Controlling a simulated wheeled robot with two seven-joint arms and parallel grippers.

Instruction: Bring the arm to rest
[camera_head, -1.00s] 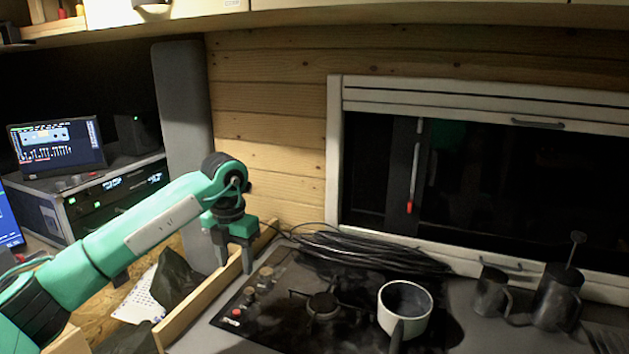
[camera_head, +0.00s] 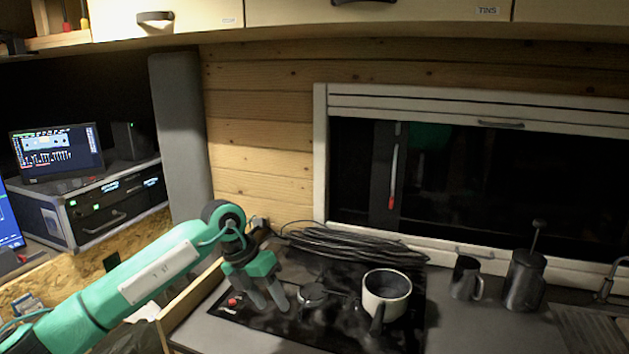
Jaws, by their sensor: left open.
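My left arm is green and comes in from the lower left. My left gripper (camera_head: 268,301) is open and empty, its two grey fingers pointing down over the left part of the black hob (camera_head: 335,336). Whether the fingertips touch the hob I cannot tell. A white pot (camera_head: 386,294) with a dark handle stands on the hob, to the right of the gripper and apart from it. My right gripper is out of view.
A coil of black cable (camera_head: 350,243) lies behind the hob. A dark mug (camera_head: 466,278) and a French press (camera_head: 524,280) stand to the right, near a sink. A wooden edge (camera_head: 190,297) borders the counter's left side.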

